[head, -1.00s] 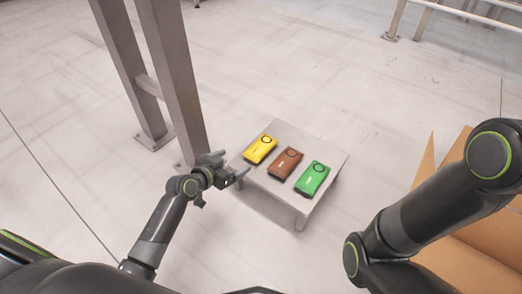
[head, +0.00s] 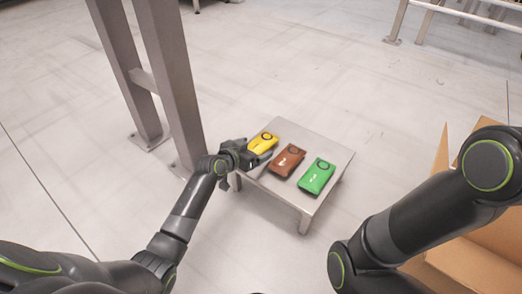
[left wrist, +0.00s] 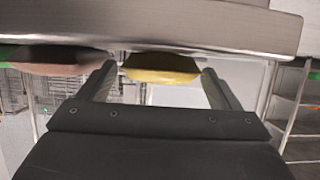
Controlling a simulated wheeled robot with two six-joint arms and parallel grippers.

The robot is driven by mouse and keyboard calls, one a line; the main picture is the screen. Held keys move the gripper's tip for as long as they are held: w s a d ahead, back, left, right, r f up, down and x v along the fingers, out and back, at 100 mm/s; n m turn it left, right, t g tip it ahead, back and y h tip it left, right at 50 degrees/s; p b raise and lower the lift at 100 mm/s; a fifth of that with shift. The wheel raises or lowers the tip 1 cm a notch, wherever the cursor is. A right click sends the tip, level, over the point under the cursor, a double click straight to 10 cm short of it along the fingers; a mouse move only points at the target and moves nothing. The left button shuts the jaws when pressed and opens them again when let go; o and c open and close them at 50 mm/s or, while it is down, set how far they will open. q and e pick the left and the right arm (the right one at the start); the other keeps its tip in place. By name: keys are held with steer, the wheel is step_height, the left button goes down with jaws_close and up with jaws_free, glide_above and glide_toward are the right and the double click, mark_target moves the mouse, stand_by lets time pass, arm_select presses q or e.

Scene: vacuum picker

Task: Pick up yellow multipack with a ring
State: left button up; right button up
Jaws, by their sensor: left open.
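The yellow multipack (head: 264,141) with a dark ring on its top lies on a small grey table, leftmost in a row of packs. My left gripper (head: 256,158) is at the table's left edge, close to the near end of the yellow multipack and partly covering it. In the left wrist view the open left gripper (left wrist: 157,80) has one finger on each side of the yellow multipack (left wrist: 160,68). I cannot tell whether the fingers touch it. My right arm shows at the right, but its gripper is out of view.
A brown pack (head: 287,161) lies beside the yellow one, with a green pack (head: 317,177) to its right. The grey table (head: 309,143) stands near a metal post (head: 170,70). An open cardboard box (head: 490,235) is at the right. Floor behind the table is clear.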

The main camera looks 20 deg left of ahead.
arm_select(q)
steer(key=shift+w+d+f, duration=0.2)
steer(key=shift+w+f, duration=0.05)
steer(key=shift+w, duration=0.35)
steer(key=c, duration=1.1)
steer(key=shift+c, duration=0.3)
steer(key=shift+r, duration=0.15)
